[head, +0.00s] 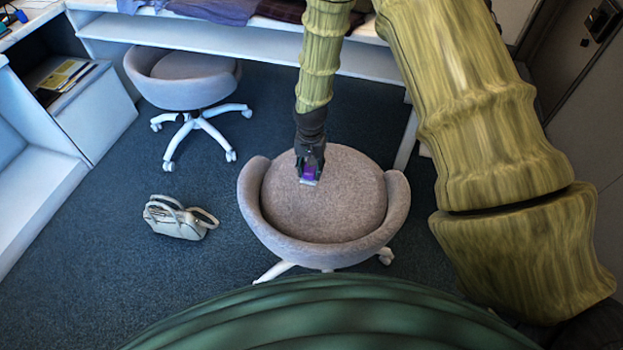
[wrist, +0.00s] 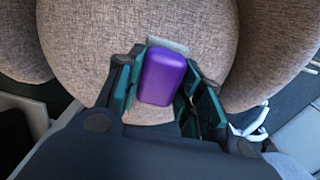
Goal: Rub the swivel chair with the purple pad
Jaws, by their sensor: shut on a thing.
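The swivel chair (head: 335,225) stands in front of me, a grey-brown upholstered seat with a curved low back and white legs on casters. Its seat (wrist: 115,35) fills much of the wrist view. My gripper (head: 309,172) is over the seat, left of its middle, and is shut on the purple pad (head: 309,173). In the wrist view the pad (wrist: 163,76) sits between the fingers, with a pale grey edge at its far side. The pad is at or just above the fabric; I cannot tell whether it touches. The pad's underside is hidden.
A second similar swivel chair (head: 190,75) stands back left by the long white desk (head: 240,37). A pale handbag (head: 180,217) lies on the dark carpet (head: 90,265) left of the near chair. White cabinets line the left side.

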